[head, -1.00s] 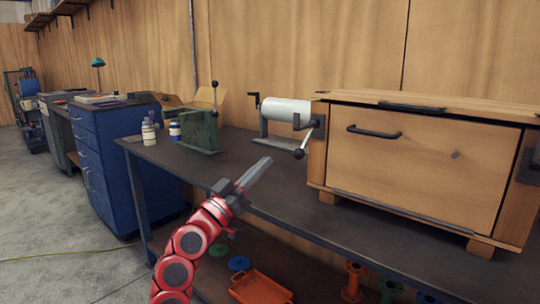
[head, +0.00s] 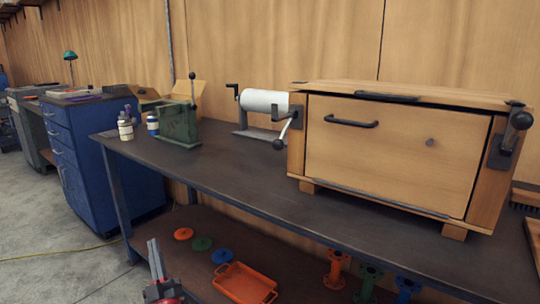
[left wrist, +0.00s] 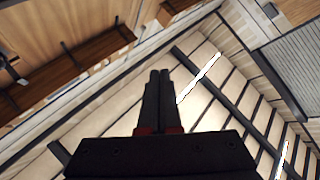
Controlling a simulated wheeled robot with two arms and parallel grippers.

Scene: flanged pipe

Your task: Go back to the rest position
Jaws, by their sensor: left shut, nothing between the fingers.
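My left gripper (head: 155,262) shows at the bottom of the head view, left of the orange tray and in front of the workbench's lower shelf. Its fingers are shut, point upward and hold nothing. In the left wrist view the same gripper (left wrist: 159,80) has its two dark fingers together, with the ceiling and wall behind them. Most of my left arm is below the head view's edge. My right gripper is in neither view. Several flanged pipes, among them an orange one (head: 336,268) and a green one (head: 369,280), stand low under the bench at the bottom.
The dark workbench (head: 225,170) carries a wooden box with a door (head: 390,150), a white roll holder (head: 265,102), a green block with a lever (head: 178,125) and small bottles (head: 125,125). The lower shelf holds an orange tray (head: 240,285) and coloured discs (head: 202,243). A blue cabinet (head: 90,150) stands left.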

